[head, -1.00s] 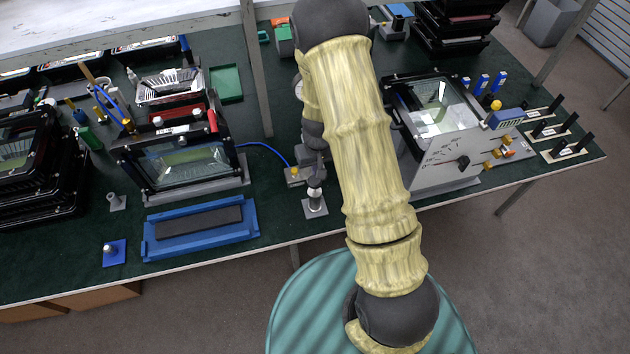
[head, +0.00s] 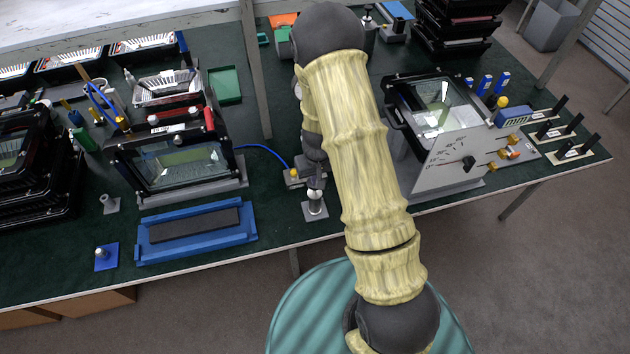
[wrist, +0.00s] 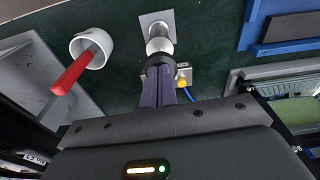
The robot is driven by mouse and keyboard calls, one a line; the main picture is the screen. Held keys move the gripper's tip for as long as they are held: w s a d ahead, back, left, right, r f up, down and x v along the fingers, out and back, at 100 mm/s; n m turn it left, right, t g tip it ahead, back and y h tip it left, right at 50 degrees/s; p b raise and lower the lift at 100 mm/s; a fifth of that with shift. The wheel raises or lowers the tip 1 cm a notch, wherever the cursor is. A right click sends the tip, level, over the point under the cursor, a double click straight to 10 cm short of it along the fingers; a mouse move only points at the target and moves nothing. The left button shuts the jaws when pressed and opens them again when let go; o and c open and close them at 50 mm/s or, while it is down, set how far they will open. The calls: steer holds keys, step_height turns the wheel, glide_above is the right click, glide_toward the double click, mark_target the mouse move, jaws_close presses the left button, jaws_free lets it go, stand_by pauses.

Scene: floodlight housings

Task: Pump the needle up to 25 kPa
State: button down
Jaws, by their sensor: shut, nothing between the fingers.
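The hand pump (head: 315,206) stands on a small square grey plate at the table's front edge, left of my arm in the head view. In the wrist view its pale round knob (wrist: 160,42) lies just beyond my fingertips. My gripper (wrist: 160,66) is shut and empty, its dark fingers pointing at the knob; I cannot tell whether they touch. A yellow fitting (wrist: 183,84) with a blue hose (head: 266,149) sits beside the pump. The hose runs left to a black-framed floodlight housing (head: 180,165). No pressure needle can be read; a round gauge-like part is mostly hidden by my arm.
A blue tray (head: 197,250) with a dark pad lies left of the pump. A second housing with a grey panel (head: 450,165) stands to the right. A white cup with a red rod (wrist: 93,48) shows in the wrist view. Stacked housings (head: 35,175) fill the far left.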

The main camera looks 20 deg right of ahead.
step_height(320, 180, down, 4)
steer(key=b, duration=0.3)
steer(key=shift+r+p, duration=0.25)
steer(key=shift+p, duration=0.05)
steer(key=s, duration=0.1)
steer(key=s+r, duration=0.1)
steer(key=s, duration=0.1)
steer(key=shift+d+b, duration=0.15)
steer(key=shift+b, duration=0.15)
step_height(320, 180, up, 17)
steer(key=s, duration=0.1)
steer(key=shift+s+d+r+b, duration=0.15)
steer(key=shift+s+b, duration=0.15)
steer(key=shift+s, duration=0.1)
